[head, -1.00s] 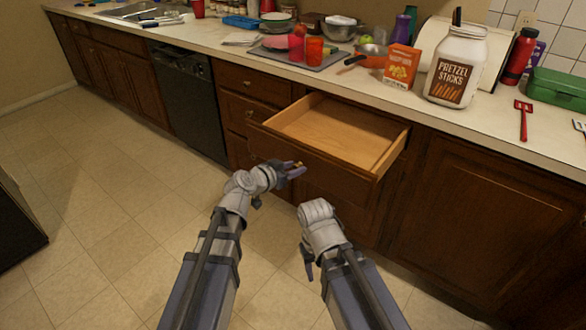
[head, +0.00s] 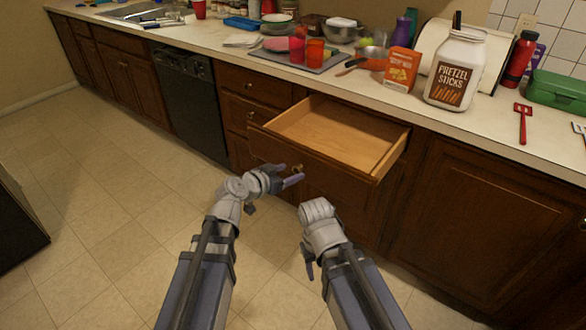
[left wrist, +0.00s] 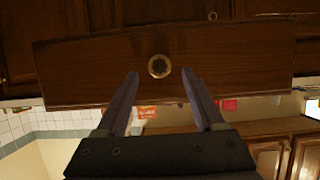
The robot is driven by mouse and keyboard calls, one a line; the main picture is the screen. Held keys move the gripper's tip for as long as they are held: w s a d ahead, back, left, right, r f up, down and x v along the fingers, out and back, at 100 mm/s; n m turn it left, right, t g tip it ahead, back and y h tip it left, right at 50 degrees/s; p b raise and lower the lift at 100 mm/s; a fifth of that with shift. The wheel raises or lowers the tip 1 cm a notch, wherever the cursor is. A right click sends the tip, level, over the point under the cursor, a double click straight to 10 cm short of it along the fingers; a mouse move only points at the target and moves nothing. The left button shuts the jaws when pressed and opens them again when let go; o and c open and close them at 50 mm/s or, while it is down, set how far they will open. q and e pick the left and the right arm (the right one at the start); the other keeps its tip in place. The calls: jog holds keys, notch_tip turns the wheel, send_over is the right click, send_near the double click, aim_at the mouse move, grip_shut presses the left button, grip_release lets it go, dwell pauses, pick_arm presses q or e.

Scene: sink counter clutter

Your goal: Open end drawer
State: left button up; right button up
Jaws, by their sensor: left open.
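The end drawer (head: 345,128) is pulled well out of the brown cabinet and its pale wooden inside looks empty. Its round brass knob (head: 297,168) is on the drawer front, and the knob also shows in the left wrist view (left wrist: 159,66). My left gripper (head: 284,177) is open and empty, just in front of the drawer front. In the left wrist view the knob appears between and just beyond the two fingertips, apart from them. My right gripper (head: 308,262) hangs low below the drawer, mostly hidden by its own wrist; its jaws cannot be made out.
The counter above holds a pretzel jar (head: 456,70), an orange box (head: 401,70), a red cup (head: 297,50), a grey tray (head: 328,63) and other clutter. A black dishwasher (head: 190,100) stands left of the drawers. The tiled floor (head: 110,220) is clear at left.

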pick_arm(q)
jog(key=p+v, duration=0.1)
jog(key=v, duration=0.3)
jog(key=shift+s+a+r, duration=0.1)
jog(key=shift+s+a, duration=0.1)
jog(key=shift+s, duration=0.05)
jog(key=s+d+f+g, duration=0.4)
jog(key=s+d+f, duration=0.1)
jog(key=s+a+f+n+g+y, duration=0.2)
jog(key=s+f+g+y, duration=0.2)
jog(key=s, duration=0.3)
jog(key=s+a+f+n+g+y, duration=0.1)
jog(key=s+a+f+g+y, duration=0.3)
jog(key=s, duration=0.3)
notch_tip(320, 180, up, 18)
jog(key=t+y+p, duration=0.1)
jog(key=p, duration=1.8)
jog(key=shift+d+r, duration=0.15)
jog(key=shift+d, duration=0.15)
jog(key=shift+s, duration=0.15)
